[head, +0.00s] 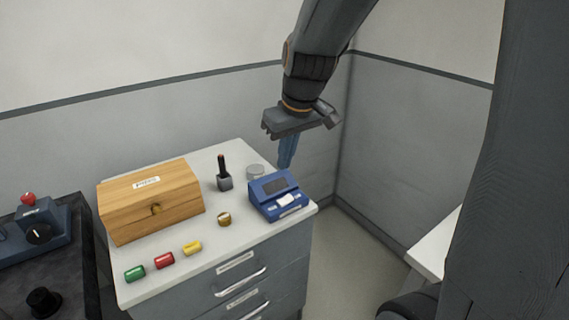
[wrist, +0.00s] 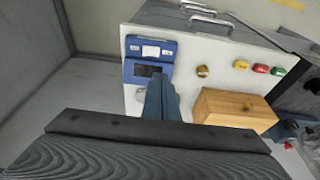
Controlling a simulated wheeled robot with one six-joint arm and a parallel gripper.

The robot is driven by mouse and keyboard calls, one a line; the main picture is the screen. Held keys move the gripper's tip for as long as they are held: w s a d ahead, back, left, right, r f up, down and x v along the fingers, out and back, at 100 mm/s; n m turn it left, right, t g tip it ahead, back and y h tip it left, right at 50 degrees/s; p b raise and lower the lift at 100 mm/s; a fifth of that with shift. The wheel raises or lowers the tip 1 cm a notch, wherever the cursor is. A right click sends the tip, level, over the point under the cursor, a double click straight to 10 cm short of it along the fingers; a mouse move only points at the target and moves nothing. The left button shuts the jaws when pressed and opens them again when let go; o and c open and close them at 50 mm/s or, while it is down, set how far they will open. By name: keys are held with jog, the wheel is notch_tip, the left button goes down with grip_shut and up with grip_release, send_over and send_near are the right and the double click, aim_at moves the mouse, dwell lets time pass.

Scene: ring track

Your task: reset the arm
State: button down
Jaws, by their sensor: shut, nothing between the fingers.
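My gripper (head: 286,158) hangs from my arm above the back right of the white-topped cabinet (head: 235,246). Its blue-grey fingers are together and hold nothing. In the head view the fingertips overlap the area just behind the blue device (head: 264,203), and I cannot tell the exact height above it. In the wrist view the fingers (wrist: 156,88) point toward the blue device (wrist: 138,46) and partly cover its near side.
A wooden box (head: 150,205), a black-handled item in a grey holder (head: 224,182), a round grey container (head: 255,171), a brass knob-like piece (head: 224,219) and green, red and yellow pieces (head: 164,260) stand on the cabinet. Walls meet in a corner behind my arm.

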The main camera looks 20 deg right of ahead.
jog(key=s+d+f+m, duration=0.1)
jog(key=s+f, duration=0.3)
jog(key=s, duration=0.2)
jog(key=s+d+f+m+g+h, duration=0.1)
jog(key=s+f+m, duration=0.1)
jog(key=s+f, duration=0.2)
jog(key=s, duration=0.3)
jog(key=shift+f+m+g, duration=0.2)
jog(key=shift+m+g, duration=0.1)
